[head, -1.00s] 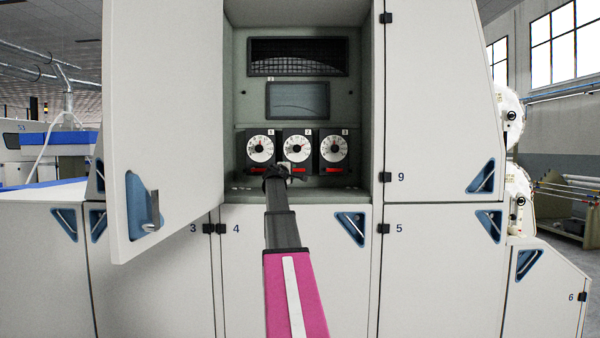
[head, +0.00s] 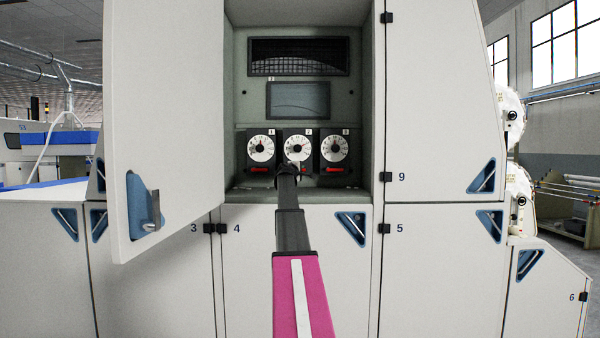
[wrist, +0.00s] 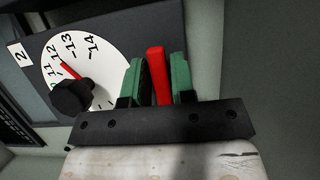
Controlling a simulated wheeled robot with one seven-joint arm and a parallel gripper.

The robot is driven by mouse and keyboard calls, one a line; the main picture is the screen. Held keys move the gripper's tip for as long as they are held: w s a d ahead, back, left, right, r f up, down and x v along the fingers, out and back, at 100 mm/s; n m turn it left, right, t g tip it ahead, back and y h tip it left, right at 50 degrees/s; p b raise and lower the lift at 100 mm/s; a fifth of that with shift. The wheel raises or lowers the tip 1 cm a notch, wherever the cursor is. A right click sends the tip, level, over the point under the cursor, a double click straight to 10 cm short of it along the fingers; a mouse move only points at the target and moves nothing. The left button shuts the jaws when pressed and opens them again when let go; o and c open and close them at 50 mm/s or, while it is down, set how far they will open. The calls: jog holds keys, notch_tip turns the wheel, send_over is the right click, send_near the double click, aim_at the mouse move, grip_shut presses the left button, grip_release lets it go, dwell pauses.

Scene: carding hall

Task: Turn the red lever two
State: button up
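Red lever two (wrist: 158,75) shows in the wrist view below the white dial marked 2 (wrist: 104,75). My gripper (wrist: 158,82) has its two green-edged fingers close on either side of the lever. In the head view my gripper (head: 287,170) is at the front of the middle dial (head: 298,147) and hides most of lever two.
Dial one (head: 261,148) with its red lever (head: 259,170) is to the left, and dial three (head: 334,147) with its red lever (head: 335,169) to the right. An open cabinet door (head: 165,100) stands at the left of the recess. A dark screen (head: 298,101) sits above.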

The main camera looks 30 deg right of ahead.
grip_shut()
jog(key=shift+f, duration=0.1)
jog(key=m, duration=0.1)
jog(key=f+m+y, duration=0.1)
jog(key=m, duration=0.1)
jog(key=shift+a+f+g, duration=0.1)
jog(key=shift+g, duration=0.2)
jog(key=shift+w+a+f+m+y, duration=0.2)
jog(key=shift+f+m+y, duration=0.25)
jog(key=shift+m, duration=0.35)
jog(key=shift+w+a+f+m+y, duration=0.15)
jog(key=shift+f+m+y, duration=0.25)
jog(key=shift+m, duration=0.4)
jog(key=shift+s+r, duration=0.1)
jog(key=shift+o, duration=2.4)
grip_release()
